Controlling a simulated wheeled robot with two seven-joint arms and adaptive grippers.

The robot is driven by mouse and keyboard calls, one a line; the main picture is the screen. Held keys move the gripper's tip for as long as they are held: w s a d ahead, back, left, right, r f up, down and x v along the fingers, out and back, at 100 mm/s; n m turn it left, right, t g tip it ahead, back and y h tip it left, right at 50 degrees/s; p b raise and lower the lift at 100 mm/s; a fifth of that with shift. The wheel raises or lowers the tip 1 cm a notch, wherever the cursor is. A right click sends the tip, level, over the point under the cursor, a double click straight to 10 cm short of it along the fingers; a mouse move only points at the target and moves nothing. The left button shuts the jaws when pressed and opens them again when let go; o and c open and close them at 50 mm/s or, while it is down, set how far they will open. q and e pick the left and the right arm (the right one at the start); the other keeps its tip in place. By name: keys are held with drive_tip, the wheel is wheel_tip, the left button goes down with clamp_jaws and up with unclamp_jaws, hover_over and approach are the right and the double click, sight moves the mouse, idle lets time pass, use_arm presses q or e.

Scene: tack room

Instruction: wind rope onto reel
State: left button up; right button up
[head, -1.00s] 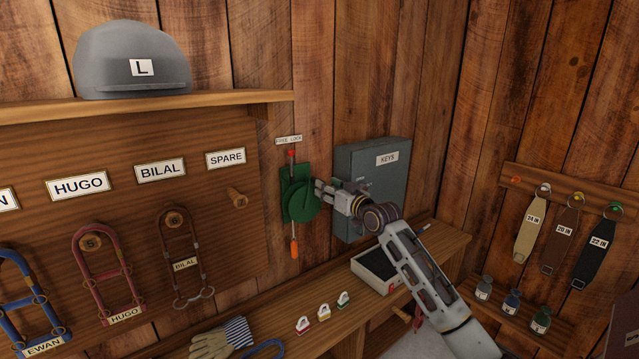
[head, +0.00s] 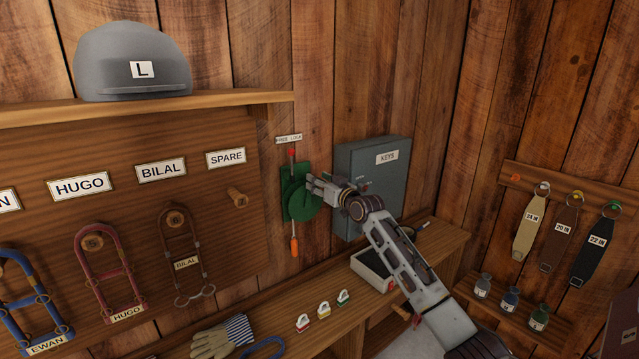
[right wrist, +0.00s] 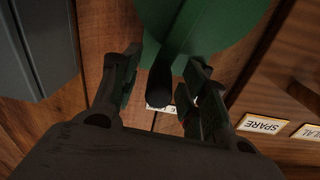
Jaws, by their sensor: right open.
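The green reel (head: 299,205) is mounted on the plank wall, left of the grey key cabinet. An orange handle-shaped piece (head: 294,247) hangs just below it. A red-tipped lever (head: 292,154) stands above it under a label reading FREE LOCK. My right gripper (head: 310,183) is at the reel's right side. In the right wrist view the reel (right wrist: 205,25) fills the top, and its dark crank knob (right wrist: 160,88) lies between the open fingers of my right gripper (right wrist: 162,92), with gaps on both sides. My left gripper is not in view.
The grey key cabinet (head: 372,190) stands close right of the gripper. A wooden peg (head: 237,197) sticks out on the left. Below, a bench (head: 432,250) holds an open box (head: 373,270), small tagged items and gloves (head: 222,337).

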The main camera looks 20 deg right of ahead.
clamp_jaws()
drive_tip(key=shift+d, duration=0.1)
idle(0.4)
drive_tip(key=w+d+f+m+b, duration=0.1)
drive_tip(key=d+f+m, duration=0.5)
drive_tip(key=m, duration=0.7)
drive_tip(key=shift+w+d+f+m+g, duration=0.3)
drive_tip(key=shift+w+f, duration=0.45)
drive_tip(key=shift+f, duration=0.35)
